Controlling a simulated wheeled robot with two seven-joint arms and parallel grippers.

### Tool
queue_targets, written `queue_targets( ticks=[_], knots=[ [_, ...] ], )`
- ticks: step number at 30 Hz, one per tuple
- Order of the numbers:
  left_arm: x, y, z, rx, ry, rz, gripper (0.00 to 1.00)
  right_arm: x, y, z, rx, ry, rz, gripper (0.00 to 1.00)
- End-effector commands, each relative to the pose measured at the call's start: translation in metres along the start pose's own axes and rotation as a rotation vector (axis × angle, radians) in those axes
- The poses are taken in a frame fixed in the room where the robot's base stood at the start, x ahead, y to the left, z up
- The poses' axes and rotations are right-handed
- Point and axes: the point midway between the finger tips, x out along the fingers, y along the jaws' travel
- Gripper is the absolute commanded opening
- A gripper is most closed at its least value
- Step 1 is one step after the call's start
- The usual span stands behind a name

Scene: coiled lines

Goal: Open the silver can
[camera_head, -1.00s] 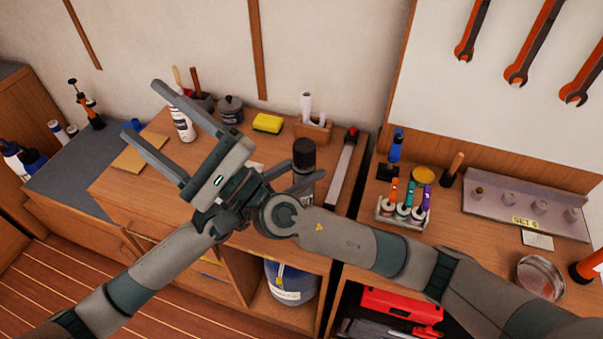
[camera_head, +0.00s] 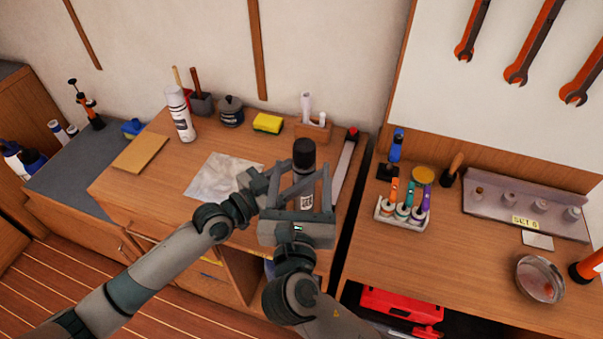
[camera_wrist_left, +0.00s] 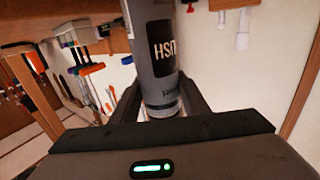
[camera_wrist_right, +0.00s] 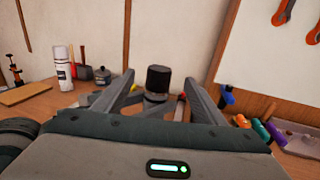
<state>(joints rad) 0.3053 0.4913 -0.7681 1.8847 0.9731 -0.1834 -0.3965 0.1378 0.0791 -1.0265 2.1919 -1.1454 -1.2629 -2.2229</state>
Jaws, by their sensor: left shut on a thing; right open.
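The silver can (camera_head: 307,202) with a black cap (camera_head: 303,153) stands upright near the front right of the left wooden bench. In the left wrist view my left gripper (camera_wrist_left: 159,100) is shut on the can body (camera_wrist_left: 158,50), a finger on each side of it. My right gripper (camera_head: 304,172) is open in front of the can. In the right wrist view the black cap (camera_wrist_right: 158,78) appears between its spread fingers, not gripped; I cannot tell how far ahead it lies. My grippers hide much of the can's body in the head view.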

Motion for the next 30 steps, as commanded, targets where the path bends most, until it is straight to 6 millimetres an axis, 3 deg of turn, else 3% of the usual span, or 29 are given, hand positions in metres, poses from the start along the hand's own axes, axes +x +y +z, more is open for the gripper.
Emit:
queue_targets(
  ticks=[16,23,30],
  knots=[
    [0.000,0.000,0.000,0.000,0.001,0.000,0.01,0.010,0.000,0.001,-0.003,-0.004,0.000,0.64],
    [0.000,0.000,-0.001,0.000,0.001,0.000,0.01,0.036,0.000,0.001,-0.004,-0.005,0.001,0.64],
    [0.000,0.000,-0.001,0.000,0.001,0.000,0.01,0.074,0.000,0.001,-0.004,-0.004,-0.001,0.64]
  ],
)
